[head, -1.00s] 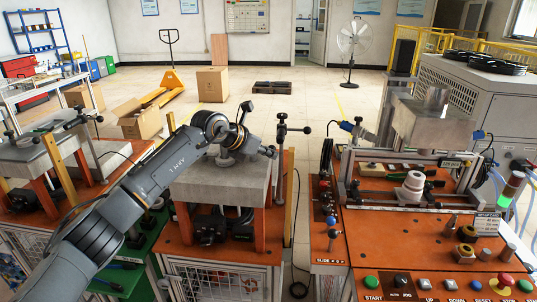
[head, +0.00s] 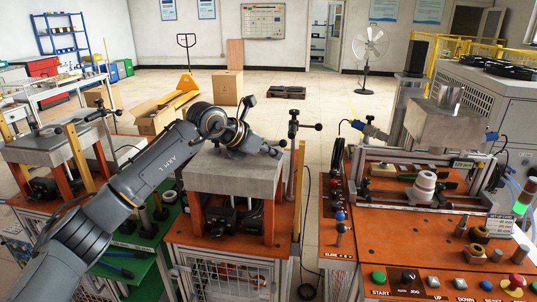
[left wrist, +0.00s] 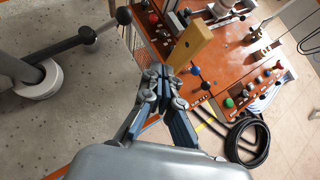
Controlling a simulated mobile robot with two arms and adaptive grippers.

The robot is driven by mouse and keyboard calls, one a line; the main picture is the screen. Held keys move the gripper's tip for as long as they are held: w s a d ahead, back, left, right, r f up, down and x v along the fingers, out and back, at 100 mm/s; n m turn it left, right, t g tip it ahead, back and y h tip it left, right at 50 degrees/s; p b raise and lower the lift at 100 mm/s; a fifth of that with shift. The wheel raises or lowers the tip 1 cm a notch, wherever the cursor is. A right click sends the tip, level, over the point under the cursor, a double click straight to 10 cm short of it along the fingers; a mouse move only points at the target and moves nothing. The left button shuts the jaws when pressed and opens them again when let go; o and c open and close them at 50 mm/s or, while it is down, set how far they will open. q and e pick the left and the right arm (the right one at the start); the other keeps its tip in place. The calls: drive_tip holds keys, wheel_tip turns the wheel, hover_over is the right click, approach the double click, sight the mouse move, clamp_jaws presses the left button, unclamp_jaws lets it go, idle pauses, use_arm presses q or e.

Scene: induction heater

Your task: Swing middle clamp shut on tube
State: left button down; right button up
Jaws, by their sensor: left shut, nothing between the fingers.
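The middle stand has a grey block top (head: 212,178) on orange legs. My left gripper (head: 278,152) is over this block, shut and empty, pointing right toward a grey post clamp (head: 293,130) with black ball knobs at the block's right edge. A black handle (head: 249,101) rises behind my wrist; my arm hides what lies below it. In the left wrist view my shut fingertips (left wrist: 163,72) are apart from a black ball-ended handle (left wrist: 85,33). A dark rod ends in a pale round collar (left wrist: 42,80) on the grey surface. I cannot tell whether a tube is clamped.
A wooden upright (head: 300,180) stands close right of the block; it shows near my fingertips in the left wrist view (left wrist: 190,45). The orange control bench (head: 400,235) with buttons is at right. Another clamp stand (head: 45,150) is at left. Open floor lies behind.

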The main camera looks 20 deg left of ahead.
use_arm(q)
drive_tip(key=s+r, duration=0.1)
drive_tip(key=s, duration=0.1)
drive_tip(key=s+r+b, duration=0.1)
drive_tip(key=s+r, duration=0.1)
drive_tip(key=shift+s+r, duration=0.3)
drive_tip(key=shift+s, duration=0.05)
use_arm(e)
drive_tip(key=shift+w+a+f, duration=0.2)
drive_tip(key=shift+a+f, duration=0.05)
drive_tip(key=shift+f, duration=0.2)
drive_tip(key=shift+w+a+f, duration=0.15)
drive_tip(key=shift+a+f, duration=0.05)
drive_tip(key=shift+f, duration=0.2)
drive_tip(key=shift+d, duration=0.2)
drive_tip(key=shift+w, duration=0.25)
